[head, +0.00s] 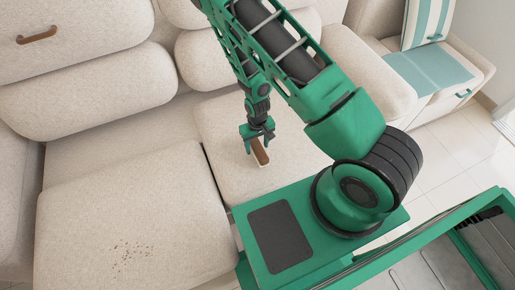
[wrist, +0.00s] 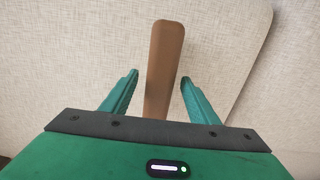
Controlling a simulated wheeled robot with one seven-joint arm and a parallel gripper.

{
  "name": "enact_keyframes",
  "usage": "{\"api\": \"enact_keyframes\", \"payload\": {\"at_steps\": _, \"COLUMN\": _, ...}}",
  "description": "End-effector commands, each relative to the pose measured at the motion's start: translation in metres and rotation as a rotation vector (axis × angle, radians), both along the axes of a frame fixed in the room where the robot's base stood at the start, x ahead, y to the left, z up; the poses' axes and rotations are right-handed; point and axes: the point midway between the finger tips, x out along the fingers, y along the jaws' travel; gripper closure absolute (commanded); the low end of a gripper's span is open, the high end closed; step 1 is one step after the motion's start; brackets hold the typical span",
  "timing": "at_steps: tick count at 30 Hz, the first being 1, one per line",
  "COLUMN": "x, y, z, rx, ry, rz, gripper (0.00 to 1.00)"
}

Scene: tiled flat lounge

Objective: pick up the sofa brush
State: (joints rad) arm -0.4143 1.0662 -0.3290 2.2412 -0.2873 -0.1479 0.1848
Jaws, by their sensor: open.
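The sofa brush (head: 260,152) has a brown wooden back and a pale edge, and rests on the beige seat cushion. In the wrist view the brush (wrist: 164,65) runs lengthwise up the picture, with its near end hidden behind my gripper's body. My gripper (head: 258,140) is over the brush in the head view. In the wrist view the two green fingers of my gripper (wrist: 158,80) are open, one on each side of the brush, with a gap on both sides. The left gap looks a little wider than the right.
The brush's seat cushion (head: 222,112) adjoins another seat cushion (head: 130,215) bearing brown crumbs (head: 130,255). Back cushions (head: 90,90) rise behind. A striped towel (head: 425,22) and a blue-green cloth (head: 430,70) lie at the far right. Tiled floor (head: 450,140) shows at right.

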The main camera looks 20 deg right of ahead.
Motion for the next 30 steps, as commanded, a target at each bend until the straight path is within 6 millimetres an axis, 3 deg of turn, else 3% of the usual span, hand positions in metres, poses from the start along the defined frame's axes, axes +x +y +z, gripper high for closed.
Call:
{"api": "enact_keyframes", "payload": {"at_steps": 6, "x": 0.0, "y": -0.001, "z": -0.02, "rx": -0.001, "ry": 0.0, "rz": 0.0, "gripper": 0.45}}
{"api": "enact_keyframes", "payload": {"at_steps": 14, "x": 0.0, "y": 0.0, "z": -0.022, "rx": 0.0, "ry": -0.001, "rz": 0.0, "gripper": 0.45}}
{"api": "enact_keyframes", "payload": {"at_steps": 15, "x": 0.0, "y": 0.0, "z": -0.022, "rx": 0.0, "ry": -0.001, "rz": 0.0, "gripper": 0.48}}
{"api": "enact_keyframes", "payload": {"at_steps": 21, "x": 0.0, "y": 0.0, "z": -0.022, "rx": -0.001, "ry": -0.001, "rz": 0.0, "gripper": 0.93}}
{"api": "enact_keyframes", "payload": {"at_steps": 30, "x": 0.0, "y": 0.0, "z": -0.021, "rx": 0.0, "ry": -0.001, "rz": 0.0, "gripper": 0.93}}
